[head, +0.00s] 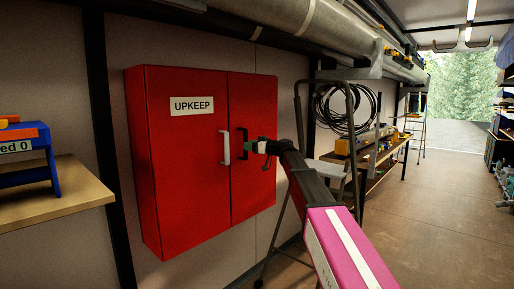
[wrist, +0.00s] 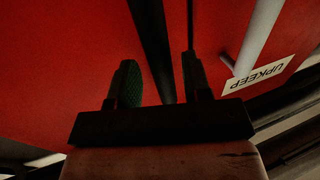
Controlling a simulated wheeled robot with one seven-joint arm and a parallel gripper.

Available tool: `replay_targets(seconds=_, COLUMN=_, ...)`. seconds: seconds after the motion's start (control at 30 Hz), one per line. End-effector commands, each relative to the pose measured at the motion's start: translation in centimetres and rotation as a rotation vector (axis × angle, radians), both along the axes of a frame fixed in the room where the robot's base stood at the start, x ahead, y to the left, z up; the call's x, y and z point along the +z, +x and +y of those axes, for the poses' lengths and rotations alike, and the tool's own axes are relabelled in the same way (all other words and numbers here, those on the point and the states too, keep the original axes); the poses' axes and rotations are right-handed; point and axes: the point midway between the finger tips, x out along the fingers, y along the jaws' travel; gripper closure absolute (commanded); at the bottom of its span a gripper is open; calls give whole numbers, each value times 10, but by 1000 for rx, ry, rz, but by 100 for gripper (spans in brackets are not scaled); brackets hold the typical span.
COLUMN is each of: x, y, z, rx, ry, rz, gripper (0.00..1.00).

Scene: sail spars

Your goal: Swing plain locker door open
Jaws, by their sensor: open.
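The red locker on the wall has two shut doors. The plain door (head: 257,101) is the right one, with a black upright handle (head: 240,158) near its left edge. My gripper (head: 259,147) is at that handle from the right. In the wrist view my gripper (wrist: 158,75) is open, one finger on each side of the black handle (wrist: 152,45). Whether a finger touches it I cannot tell. The left door (head: 180,150) bears an UPKEEP label (head: 192,106) and a pale handle (head: 224,148); this handle (wrist: 252,38) and the label (wrist: 262,76) also show in the wrist view.
A wooden shelf (head: 60,203) with a blue bin (head: 35,172) is at the left. A stepladder (head: 352,130) stands right of the locker, partly behind my arm, before a workbench (head: 385,152). A large pipe (head: 290,15) runs overhead. Open floor (head: 450,190) lies to the right.

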Motion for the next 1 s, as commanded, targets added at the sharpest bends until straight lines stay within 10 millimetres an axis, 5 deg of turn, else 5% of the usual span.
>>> replay_targets(seconds=0.17, x=0, y=8, z=20, rx=-1, ry=-1, rz=0, gripper=59)
replay_targets(seconds=0.3, x=0, y=7, z=18, rx=-2, ry=-1, rz=0, gripper=96)
replay_targets(seconds=0.57, x=0, y=5, z=13, rx=-2, ry=-1, rz=0, gripper=95)
replay_targets(seconds=1.0, x=0, y=-8, z=-25, rx=-6, ry=-1, rz=0, gripper=95)
